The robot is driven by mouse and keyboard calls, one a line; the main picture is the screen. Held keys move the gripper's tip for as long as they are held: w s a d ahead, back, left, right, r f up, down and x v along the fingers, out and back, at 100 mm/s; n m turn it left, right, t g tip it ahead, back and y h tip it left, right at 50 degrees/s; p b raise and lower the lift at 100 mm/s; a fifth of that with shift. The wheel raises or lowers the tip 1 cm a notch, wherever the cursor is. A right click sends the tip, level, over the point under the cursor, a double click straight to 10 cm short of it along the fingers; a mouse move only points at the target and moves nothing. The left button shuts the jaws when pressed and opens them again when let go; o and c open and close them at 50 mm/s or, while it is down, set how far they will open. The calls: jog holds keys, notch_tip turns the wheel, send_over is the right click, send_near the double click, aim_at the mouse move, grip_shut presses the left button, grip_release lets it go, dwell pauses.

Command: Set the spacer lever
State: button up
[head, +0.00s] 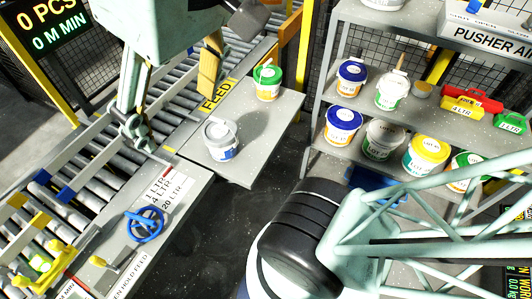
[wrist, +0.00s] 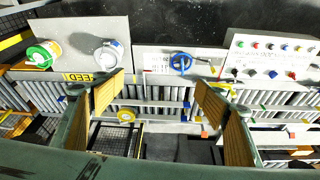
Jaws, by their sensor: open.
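My gripper (head: 172,100) is open and empty above the roller conveyor, with its two yellow-padded fingers apart. In the wrist view its fingers (wrist: 160,82) spread over the rollers and the grey ledge beyond. A plate marked 1, 4 and 20 LTR (head: 172,188) lies on the ledge, with a small red mark near its far end. A blue handwheel (head: 145,223) stands beside the plate; it also shows in the wrist view (wrist: 181,63). A yellow handle (head: 112,266) sits near the "hold feed" lettering. No part is clearly labelled as the spacer lever.
A white pail with grey lid (head: 221,138) and a green-lidded pail (head: 267,82) stand on the feed table (head: 262,140). Shelves (head: 322,120) of pails stand at right. Blue and yellow guide parts line the conveyor (head: 95,185). A button panel (wrist: 240,45) shows in the wrist view.

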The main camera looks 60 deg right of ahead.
jog(key=shift+w+a+f, duration=0.2)
jog(key=shift+w+f, duration=0.25)
jog(key=shift+f, duration=0.15)
jog(key=c, duration=0.5)
jog(key=w+a+f+n, duration=0.1)
jog(key=w, duration=0.2)
jog(key=w+a+f+n+g, duration=0.1)
jog(key=w+a+f, duration=0.1)
jog(key=w+a+f+n, duration=0.1)
jog(key=w+f, duration=0.1)
jog(key=w, duration=0.1)
jog(key=shift+w+a+f+g+y, duration=0.15)
jog(key=shift+w+a+g+y, duration=0.15)
jog(key=c, duration=0.8)
jog(key=n+g+b, duration=0.2)
jog(key=n+b, duration=0.2)
send_over(92, 259)
notch_tip(92, 259, down, 24)
jog(key=shift+f, duration=0.25)
jog(key=shift+f+b, duration=1.15)
jog(key=shift+f, duration=5.5)
jog(key=shift+c, duration=0.4)
